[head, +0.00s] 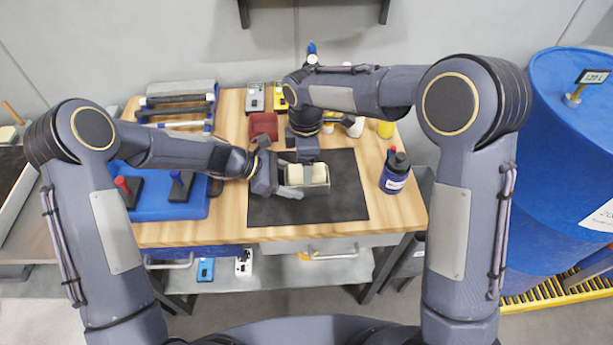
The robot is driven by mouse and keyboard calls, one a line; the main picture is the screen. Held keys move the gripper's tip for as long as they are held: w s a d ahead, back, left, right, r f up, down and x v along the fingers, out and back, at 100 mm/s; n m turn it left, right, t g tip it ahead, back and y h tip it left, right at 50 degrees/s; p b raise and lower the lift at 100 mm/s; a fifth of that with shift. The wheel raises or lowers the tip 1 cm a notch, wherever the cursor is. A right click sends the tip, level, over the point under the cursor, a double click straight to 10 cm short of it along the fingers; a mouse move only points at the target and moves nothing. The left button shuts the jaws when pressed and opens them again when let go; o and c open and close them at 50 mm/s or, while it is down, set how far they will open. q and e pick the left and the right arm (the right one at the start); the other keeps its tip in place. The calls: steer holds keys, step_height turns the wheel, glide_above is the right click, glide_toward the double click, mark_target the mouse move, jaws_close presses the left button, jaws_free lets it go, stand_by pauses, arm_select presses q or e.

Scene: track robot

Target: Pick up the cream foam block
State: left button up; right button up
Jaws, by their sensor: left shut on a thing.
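The cream foam block (320,174) is over the dark mat (347,208) in the middle of the wooden workbench. My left gripper (291,181) comes in from the left and is shut on the block's left side. My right gripper (308,175) reaches down from above, and its fingers cover the middle of the block. I cannot tell whether the right one is open or shut, or whether the block rests on the mat.
A dark blue bottle (395,172) stands right of the mat. A blue tray (150,208) with tools lies at the left. A dark red block (264,125) and yellow meters sit behind the mat. A large blue barrel (563,140) stands at the right.

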arm_select(q)
steer(key=shift+f, duration=0.1)
arm_select(e)
steer(key=shift+f, duration=1.3)
steer(key=c, duration=1.1)
arm_select(q)
steer(key=o, duration=1.2)
steer(key=shift+c, duration=0.2)
arm_select(e)
steer(key=shift+o, duration=0.2)
step_height(320, 180, up, 10)
steer(key=shift+d, duration=0.1)
arm_select(q)
steer(key=v, duration=1.2)
